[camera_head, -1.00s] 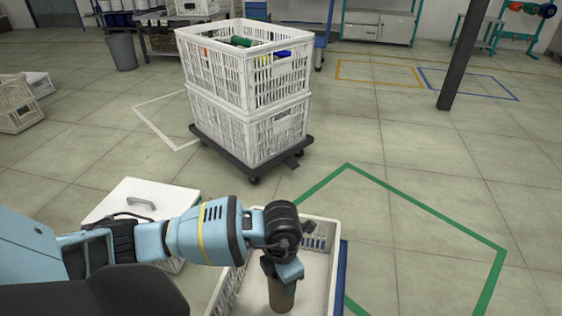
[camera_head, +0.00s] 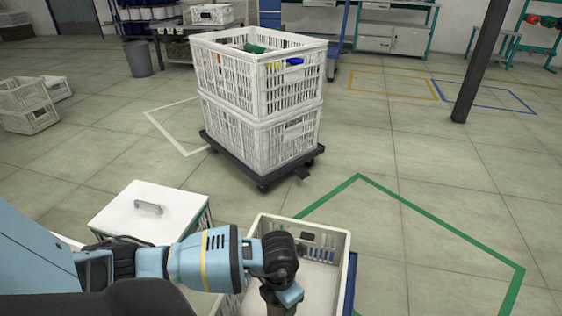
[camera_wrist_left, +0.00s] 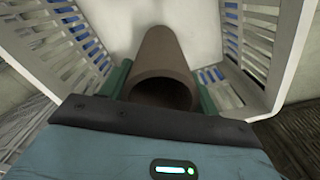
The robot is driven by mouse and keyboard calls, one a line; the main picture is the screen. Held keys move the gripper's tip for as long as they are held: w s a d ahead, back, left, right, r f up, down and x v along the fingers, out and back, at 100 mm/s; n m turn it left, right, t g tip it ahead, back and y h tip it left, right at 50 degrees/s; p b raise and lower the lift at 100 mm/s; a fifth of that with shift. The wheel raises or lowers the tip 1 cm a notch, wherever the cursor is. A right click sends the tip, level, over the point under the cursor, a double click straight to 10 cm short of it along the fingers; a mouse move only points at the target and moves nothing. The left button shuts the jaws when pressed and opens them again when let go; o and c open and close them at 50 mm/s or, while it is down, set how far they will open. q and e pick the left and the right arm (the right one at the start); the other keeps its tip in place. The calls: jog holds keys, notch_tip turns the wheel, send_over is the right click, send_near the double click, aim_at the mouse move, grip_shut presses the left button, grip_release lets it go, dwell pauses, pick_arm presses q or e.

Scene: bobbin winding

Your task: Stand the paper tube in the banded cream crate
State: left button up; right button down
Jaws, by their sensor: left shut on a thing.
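The paper tube (camera_wrist_left: 167,55) is a brown hollow cylinder; in the left wrist view its open end faces the camera. My left gripper (camera_head: 284,298) is shut on it, with green fingers on either side of the tube in the wrist view. A cream crate (camera_head: 343,240) with slotted walls lies around and below the gripper. Its walls also show in the wrist view (camera_wrist_left: 278,45), with blue behind the slots. The tube is over or inside the crate; whether its lower end touches the floor I cannot tell. My right gripper is not in view.
A white-lidded box (camera_head: 170,212) stands left of the crate. Two stacked white crates (camera_head: 258,120) stand on a dark wheeled dolly (camera_head: 300,166) beyond. More crates (camera_head: 28,105) lie at far left. Green-outlined floor (camera_head: 430,240) to the right is clear.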

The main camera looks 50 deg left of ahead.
pick_arm(q)
notch_tip(320, 180, down, 5)
jog(key=shift+r+b, duration=0.1)
jog(key=shift+b, duration=1.05)
jog(key=shift+f, duration=0.2)
jog(key=o, duration=1.2)
jog(key=shift+o, duration=0.2)
